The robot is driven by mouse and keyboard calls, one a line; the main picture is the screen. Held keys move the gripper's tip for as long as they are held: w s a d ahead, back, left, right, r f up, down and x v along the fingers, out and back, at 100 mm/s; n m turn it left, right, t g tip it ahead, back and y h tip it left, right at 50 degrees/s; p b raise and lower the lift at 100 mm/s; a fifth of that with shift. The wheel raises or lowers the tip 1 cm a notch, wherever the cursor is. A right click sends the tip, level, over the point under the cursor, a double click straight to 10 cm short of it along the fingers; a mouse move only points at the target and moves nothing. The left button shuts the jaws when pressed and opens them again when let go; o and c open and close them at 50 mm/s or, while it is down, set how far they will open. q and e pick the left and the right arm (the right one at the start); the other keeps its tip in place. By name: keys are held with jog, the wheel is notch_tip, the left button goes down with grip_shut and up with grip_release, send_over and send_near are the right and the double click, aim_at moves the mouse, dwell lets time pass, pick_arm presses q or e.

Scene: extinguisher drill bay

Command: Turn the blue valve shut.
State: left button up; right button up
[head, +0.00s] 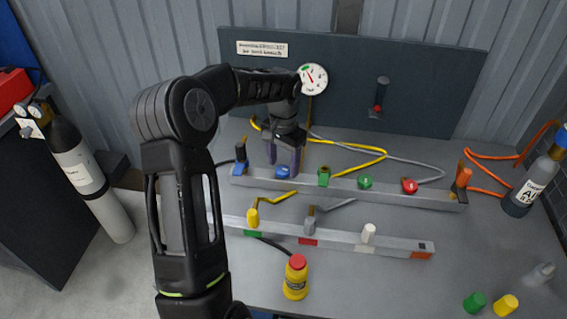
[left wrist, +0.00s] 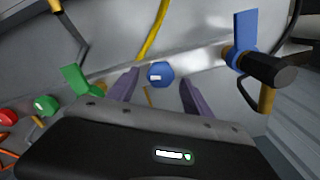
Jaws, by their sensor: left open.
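A round blue valve knob (head: 282,173) with a white mark sits on the back grey rail (head: 395,191). In the left wrist view the blue knob (left wrist: 160,74) shows between the two purple fingers of my left gripper (left wrist: 158,92). In the head view my left gripper (head: 285,166) points down over the knob, its fingers apart on either side. I cannot tell whether the fingers touch it. A blue lever handle (left wrist: 245,40) on a black fitting stands at the rail's left end. My right gripper is not in view.
The rail also carries a green lever (head: 324,176), a green knob (head: 365,182) and a red knob (head: 409,186). A front rail (head: 340,241) holds yellow, grey and white fittings. A gauge (head: 313,79) hangs on the back panel.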

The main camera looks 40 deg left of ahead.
pick_arm(q)
jog(key=shift+f, duration=0.5)
jog(key=shift+c, duration=0.3)
grip_shut()
